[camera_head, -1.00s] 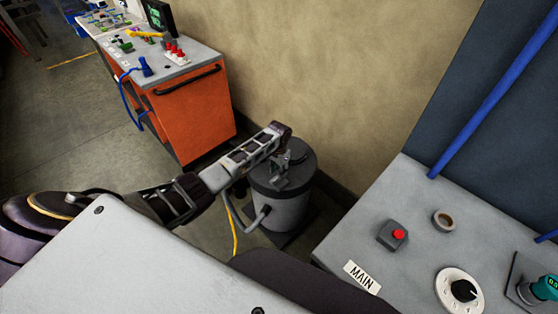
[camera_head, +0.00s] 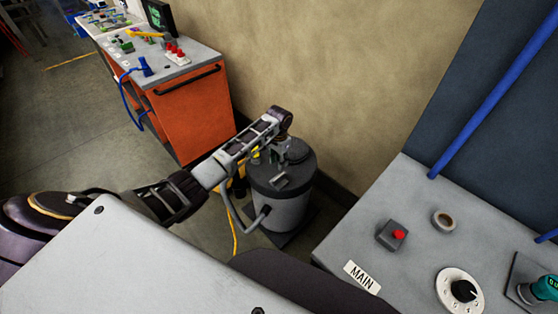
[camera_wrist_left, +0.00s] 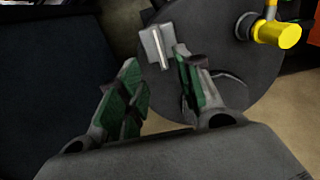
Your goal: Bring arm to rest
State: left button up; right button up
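My left arm (camera_head: 210,172) comes in from the left in the head view, and its far end is over or beside a grey canister (camera_head: 286,210) with a dark lid. In that view the gripper itself is mostly hidden behind the arm's end. In the left wrist view my left gripper (camera_wrist_left: 157,82) is open, its green-padded fingers apart with nothing held between them. Beyond the fingertips lies the round dark top of the canister (camera_wrist_left: 225,55), with a pale block and a yellow fitting (camera_wrist_left: 277,34). My right gripper is in neither view.
An orange cabinet (camera_head: 195,112) with a cluttered top stands behind the canister, by the beige wall (camera_head: 330,60). Floor left of the cabinet is clear.

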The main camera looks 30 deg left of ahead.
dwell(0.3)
pick_arm(q)
jog(key=s+d+f+m+t, duration=0.1)
jog(key=s+d+f, duration=0.2)
jog(key=s+d, duration=0.85)
jog(key=s+a+r+n+t, duration=0.15)
jog(key=s+r, duration=0.35)
jog(key=s, duration=0.5)
jog(key=s+a+r+n+t, duration=0.1)
jog(key=s+a+r, duration=0.1)
jog(key=s+r, duration=0.5)
jog(key=s+f+g, duration=0.1)
jog(key=s+f, duration=0.2)
jog(key=f, duration=1.5)
jog(key=s+f, duration=0.2)
jog(key=f, duration=1.7)
jog(key=s+a+f, duration=0.2)
jog(key=s+f, duration=0.7)
jog(key=s, duration=0.2)
jog(key=s+a+f+g, duration=0.1)
jog(key=s+a+f, duration=0.1)
jog(key=s+f, duration=0.7)
jog(key=shift+s, duration=1)
